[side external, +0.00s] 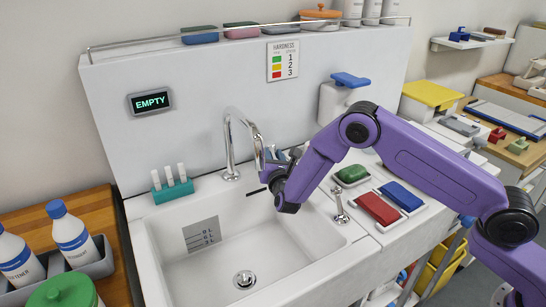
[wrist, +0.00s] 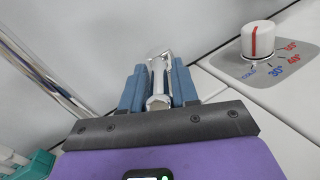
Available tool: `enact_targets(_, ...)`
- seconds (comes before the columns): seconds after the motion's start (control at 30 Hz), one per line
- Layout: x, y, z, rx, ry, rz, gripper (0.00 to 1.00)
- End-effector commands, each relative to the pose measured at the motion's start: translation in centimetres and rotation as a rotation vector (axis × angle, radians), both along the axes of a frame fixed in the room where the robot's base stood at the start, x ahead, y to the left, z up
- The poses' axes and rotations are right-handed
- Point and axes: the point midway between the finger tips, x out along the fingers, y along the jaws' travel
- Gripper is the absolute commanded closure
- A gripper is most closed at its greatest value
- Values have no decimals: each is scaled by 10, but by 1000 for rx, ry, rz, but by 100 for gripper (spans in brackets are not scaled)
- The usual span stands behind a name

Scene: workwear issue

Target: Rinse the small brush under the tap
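The chrome tap (side external: 230,150) arches over the white sink (side external: 160,250). My gripper (side external: 273,160) is beside its spout, above the back of the sink. In the wrist view, my blue fingers (wrist: 159,88) stand apart on either side of an upright chrome part (wrist: 158,72). I cannot tell whether they press on it. A temperature dial (wrist: 258,40) with a red mark is right of my fingers. I cannot make out a small brush for certain. A teal rack (side external: 174,191) with white upright pieces stands on the sink's back left edge; I cannot tell what they are.
A chrome fitting (side external: 341,207) stands on the sink's right rim. Green (side external: 351,174), red (side external: 378,208) and blue (side external: 402,196) blocks lie to the right. White bottles (side external: 70,232) stand at left. A display (side external: 150,101) reads EMPTY. The sink basin looks clear.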

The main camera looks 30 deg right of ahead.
Motion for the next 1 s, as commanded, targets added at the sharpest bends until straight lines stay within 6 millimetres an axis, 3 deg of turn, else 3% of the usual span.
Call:
enact_targets(0.6, -3, -12, 1, 1, -2, 217, 100)
enact_targets(0.97, -3, -12, 0, 3, -2, 235, 100)
enact_targets(1.0, -3, -12, 1, 3, -2, 235, 68)
